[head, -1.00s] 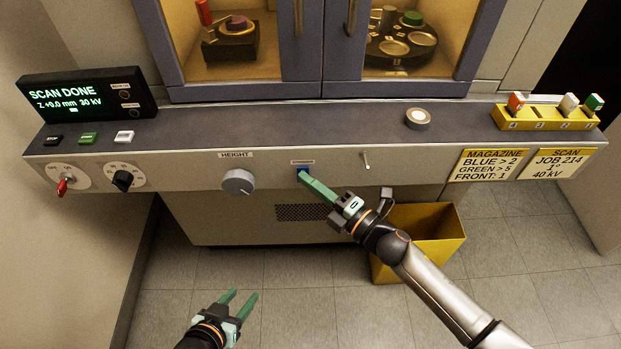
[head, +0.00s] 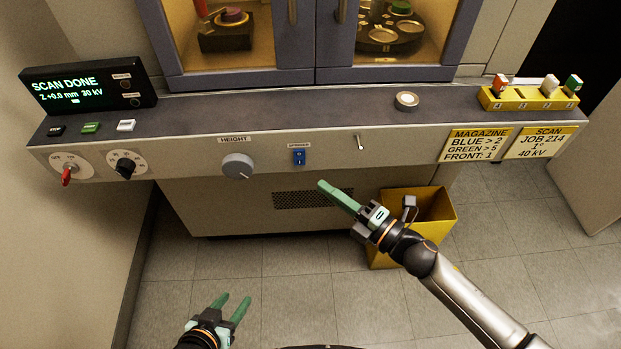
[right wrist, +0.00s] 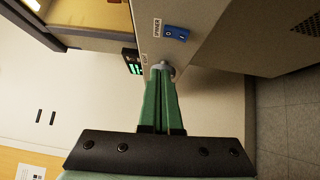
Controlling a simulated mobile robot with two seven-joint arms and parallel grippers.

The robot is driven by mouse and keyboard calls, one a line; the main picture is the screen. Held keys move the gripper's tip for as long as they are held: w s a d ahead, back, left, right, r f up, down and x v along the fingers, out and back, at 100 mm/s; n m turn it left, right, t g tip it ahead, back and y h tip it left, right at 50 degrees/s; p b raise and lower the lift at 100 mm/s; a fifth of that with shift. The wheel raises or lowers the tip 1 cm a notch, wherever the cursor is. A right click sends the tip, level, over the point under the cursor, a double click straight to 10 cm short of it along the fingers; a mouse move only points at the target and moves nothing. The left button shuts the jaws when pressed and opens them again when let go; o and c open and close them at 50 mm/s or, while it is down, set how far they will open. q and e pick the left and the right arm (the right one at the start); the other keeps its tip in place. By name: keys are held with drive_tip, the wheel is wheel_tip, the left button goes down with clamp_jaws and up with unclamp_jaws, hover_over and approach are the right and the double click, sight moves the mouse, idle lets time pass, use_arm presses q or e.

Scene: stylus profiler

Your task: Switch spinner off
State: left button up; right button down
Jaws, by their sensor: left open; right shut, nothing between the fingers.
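My left gripper (head: 233,303) is open and empty, low over the floor.
A yellow bin (head: 385,250) stands on the floor behind my right gripper. A toggle lever (head: 359,142) is right of the switch. The display (head: 88,90) reads SCAN DONE.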

drive_tip(key=shift+r+v, duration=0.15)
drive_tip(key=shift+v, duration=0.85)
drive_tip(key=shift+r+v, duration=0.15)
drive_tip(key=shift+v, duration=0.9)
